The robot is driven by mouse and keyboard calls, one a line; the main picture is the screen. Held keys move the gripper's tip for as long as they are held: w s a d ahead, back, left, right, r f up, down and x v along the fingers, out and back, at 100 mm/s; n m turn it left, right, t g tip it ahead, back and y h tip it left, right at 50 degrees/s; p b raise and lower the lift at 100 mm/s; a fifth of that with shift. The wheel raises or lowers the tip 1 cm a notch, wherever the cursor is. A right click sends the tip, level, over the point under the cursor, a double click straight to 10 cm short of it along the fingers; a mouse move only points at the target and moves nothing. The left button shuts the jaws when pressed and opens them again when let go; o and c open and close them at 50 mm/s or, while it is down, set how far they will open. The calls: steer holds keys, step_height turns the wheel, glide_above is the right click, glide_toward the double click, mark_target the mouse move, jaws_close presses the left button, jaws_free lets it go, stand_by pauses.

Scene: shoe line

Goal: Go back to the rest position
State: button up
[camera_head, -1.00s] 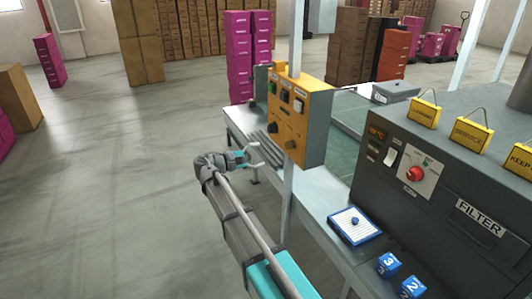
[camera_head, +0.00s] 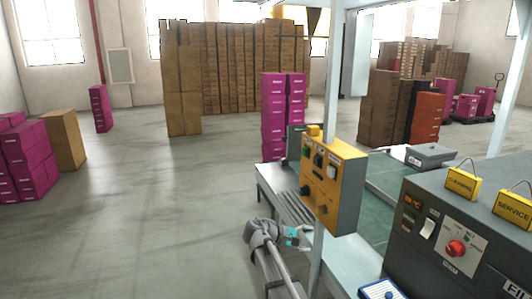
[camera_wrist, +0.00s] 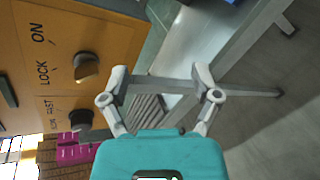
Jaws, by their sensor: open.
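My gripper (camera_wrist: 160,80) is open and empty in the wrist view, with its two grey fingers spread apart. In the head view my gripper (camera_head: 305,239) is low at the centre right, just left of the post under the yellow control box (camera_head: 327,185). The yellow control box also shows in the wrist view (camera_wrist: 55,55), on the left beside the fingers, with its dark knobs. I cannot tell the exact gap between the fingers and the box.
The machine table (camera_head: 265,180) runs behind my gripper. A dark machine (camera_head: 430,215) with a red knob stands at right. Magenta boxes (camera_head: 273,115) stack behind the table. Open grey floor (camera_head: 160,220) lies to the left. A blue-edged pad (camera_head: 378,290) lies at the bottom.

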steer(key=s+d+f+m+g+y+p, duration=0.1)
steer(key=s+d+f+m+y, duration=0.1)
steer(key=s+d+f+y, duration=0.3)
steer(key=s+f+m+g+y+p, duration=0.1)
steer(key=s+f+m+g+y, duration=0.1)
steer(key=s, duration=0.5)
steer(key=s+a+f+m+y+p, duration=0.1)
steer(key=s+a+m+y+p, duration=0.1)
steer(key=s+m+y, duration=0.2)
steer(key=shift+s+m+y, duration=0.3)
steer(key=shift+s+y, duration=1.1)
steer(key=shift+s, duration=1)
steer(key=shift+a, duration=0.1)
